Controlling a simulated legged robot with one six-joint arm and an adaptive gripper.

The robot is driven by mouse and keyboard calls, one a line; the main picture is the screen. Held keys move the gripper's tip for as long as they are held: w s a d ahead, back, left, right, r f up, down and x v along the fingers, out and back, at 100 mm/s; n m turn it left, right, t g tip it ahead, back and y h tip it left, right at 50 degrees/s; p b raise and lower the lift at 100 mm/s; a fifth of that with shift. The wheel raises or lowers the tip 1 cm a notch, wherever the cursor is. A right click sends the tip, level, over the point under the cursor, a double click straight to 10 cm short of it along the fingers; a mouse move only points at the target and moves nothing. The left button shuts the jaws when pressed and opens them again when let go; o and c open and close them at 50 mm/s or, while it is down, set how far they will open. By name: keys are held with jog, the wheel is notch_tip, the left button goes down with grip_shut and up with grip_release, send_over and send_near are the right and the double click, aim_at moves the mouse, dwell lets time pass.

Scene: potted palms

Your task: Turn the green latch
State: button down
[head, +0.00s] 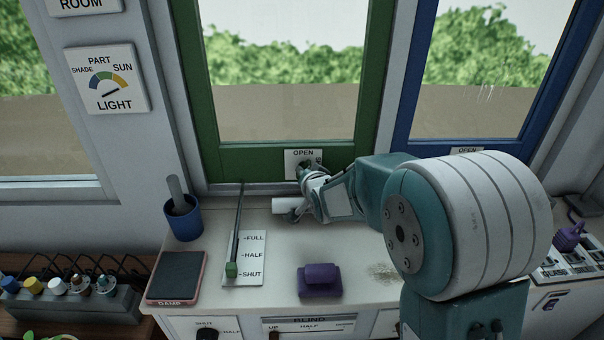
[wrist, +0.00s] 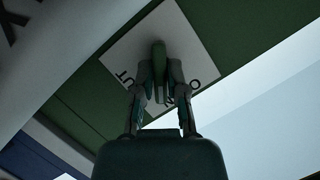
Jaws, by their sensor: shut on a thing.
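The green latch (wrist: 158,58) is a short bar on a white label plate (wrist: 196,36) with lettering partly covered by my fingers. The plate is on the green window frame (wrist: 226,18). My gripper (wrist: 160,80) has one finger on each side of the latch and is shut on it. In the head view the plate (head: 303,153) reads OPEN at the bottom rail of the green window frame (head: 240,163). My gripper (head: 306,172) covers most of the latch there.
A blue window frame (head: 440,152) is to the right. On the sill stand a blue cup (head: 184,222), a dark tablet-like DAMP pad (head: 176,276), a green-tipped lever (head: 232,270) on a FULL-HALF-SHUT scale and a purple block (head: 320,279). A LIGHT dial (head: 107,80) hangs upper left.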

jog(key=n+h, duration=0.3)
jog(key=n, duration=0.1)
jog(key=shift+w+d+r, duration=0.1)
jog(key=shift+r, duration=0.2)
jog(key=shift+r+n, duration=0.15)
jog(key=shift+n, duration=0.25)
dwell(0.5)
jog(key=c, duration=0.9)
grip_release()
jog(key=shift+o, duration=1.1)
jog(key=shift+f, duration=0.2)
jog(key=shift+a, duration=0.2)
